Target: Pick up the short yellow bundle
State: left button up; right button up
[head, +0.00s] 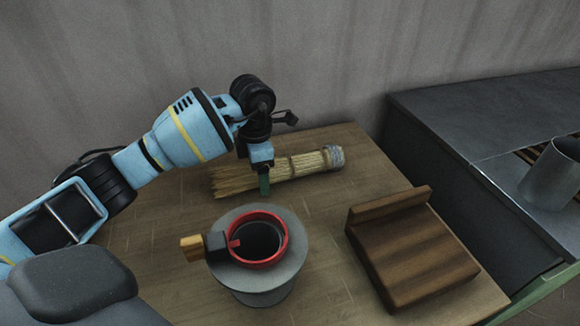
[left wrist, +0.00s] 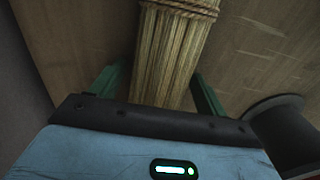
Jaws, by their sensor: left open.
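The short yellow bundle (head: 292,167) lies on the wooden table, with loose straw ends at the left and a grey band at its right end. In the left wrist view the bundle (left wrist: 172,60) runs between two green fingers, with a cord tied around it near the top. My left gripper (head: 264,184) is at the bundle in the head view, pointing down. In the left wrist view my left gripper (left wrist: 160,88) is open, its fingers on either side of the bundle with gaps. My right gripper is not in view.
A grey round stand (head: 300,240) holds a red-rimmed pot (head: 285,236) in front of the bundle. A brown wooden block (head: 415,255) sits at the right of the table (head: 140,262). A dark counter with a metal cylinder (head: 553,175) stands further right.

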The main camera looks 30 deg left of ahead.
pick_arm(q)
jog(key=c, duration=1.1)
jog(key=shift+o, duration=0.2)
notch_tip(320, 180, up, 10)
jog(key=shift+r+p, duration=0.1)
jog(key=shift+p, duration=0.45)
